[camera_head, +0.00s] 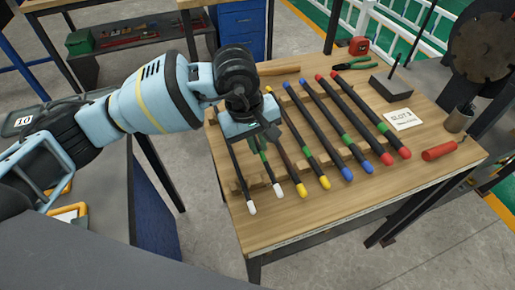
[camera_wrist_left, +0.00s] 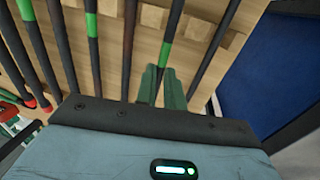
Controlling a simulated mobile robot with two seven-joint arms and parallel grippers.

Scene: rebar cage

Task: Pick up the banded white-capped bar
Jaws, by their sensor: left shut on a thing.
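The banded white-capped bar (camera_head: 278,188) is dark with a green band and a white end, second from the left in the row on the table. My left gripper (camera_head: 258,138) is over its upper part and hides some of it. In the left wrist view, its green fingers (camera_wrist_left: 162,78) are shut on this bar (camera_wrist_left: 179,22), close to the green band. I cannot tell whether the bar is clear of its support. A plain white-capped bar (camera_head: 250,205) lies just to its left. A plain yellow-capped bar (camera_head: 299,187) lies to its right.
Several blue- and red-capped bars, including a red-capped bar (camera_head: 386,157), lie further right on the wooden table (camera_head: 300,228). A slot card (camera_head: 403,119), a red-handled tool (camera_head: 440,150) and a metal cup (camera_head: 460,118) are at the right. The table's front strip is clear.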

